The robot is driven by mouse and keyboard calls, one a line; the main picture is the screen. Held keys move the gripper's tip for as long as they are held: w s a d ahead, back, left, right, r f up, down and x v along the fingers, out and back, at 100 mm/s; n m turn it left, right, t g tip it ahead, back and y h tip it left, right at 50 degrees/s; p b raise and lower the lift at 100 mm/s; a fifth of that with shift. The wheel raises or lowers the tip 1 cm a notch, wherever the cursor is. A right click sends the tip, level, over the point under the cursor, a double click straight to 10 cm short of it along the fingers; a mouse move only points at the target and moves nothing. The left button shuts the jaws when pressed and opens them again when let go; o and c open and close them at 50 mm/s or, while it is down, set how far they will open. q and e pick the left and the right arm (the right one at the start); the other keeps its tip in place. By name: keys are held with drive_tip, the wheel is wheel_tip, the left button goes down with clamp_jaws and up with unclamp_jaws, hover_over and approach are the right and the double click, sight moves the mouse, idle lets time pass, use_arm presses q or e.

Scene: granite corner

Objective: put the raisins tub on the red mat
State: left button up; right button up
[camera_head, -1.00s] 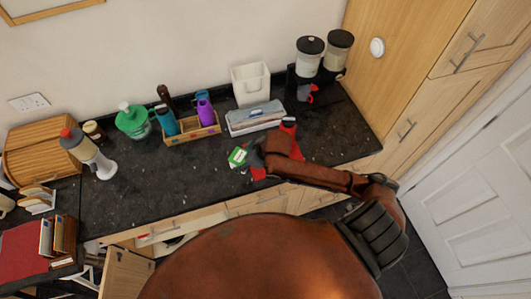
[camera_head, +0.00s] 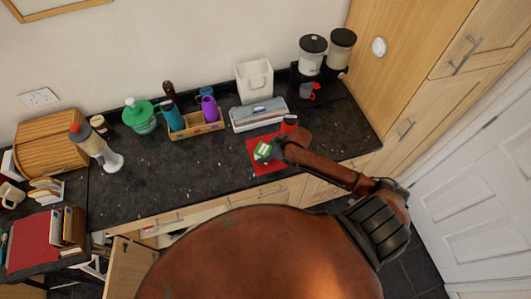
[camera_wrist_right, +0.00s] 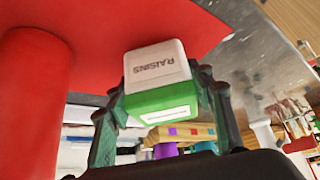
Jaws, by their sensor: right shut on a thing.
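The raisins tub (camera_head: 263,151) is a small white and green box, and its RAISINS label shows upside down in the right wrist view (camera_wrist_right: 157,66). My right gripper (camera_head: 272,150) is shut on it, with one finger on each side of the tub in the right wrist view (camera_wrist_right: 162,92). The red mat (camera_head: 254,143) lies flat on the dark counter near its front edge, and it fills the top of the right wrist view (camera_wrist_right: 125,22). The tub is over the mat; I cannot tell whether it touches it. My left gripper is not in view.
A red cylinder (camera_wrist_right: 35,100) stands close beside the tub at the mat; its top shows in the head view (camera_head: 290,120). Behind the mat are a grey-white box (camera_head: 258,115) and a wooden caddy with bottles (camera_head: 196,130).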

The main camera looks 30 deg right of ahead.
drive_tip(key=shift+f, duration=0.2)
drive_tip(key=o, duration=1.2)
drive_tip(key=b+v, duration=0.1)
drive_tip(key=v, duration=1.1)
drive_tip(key=shift+r, duration=0.1)
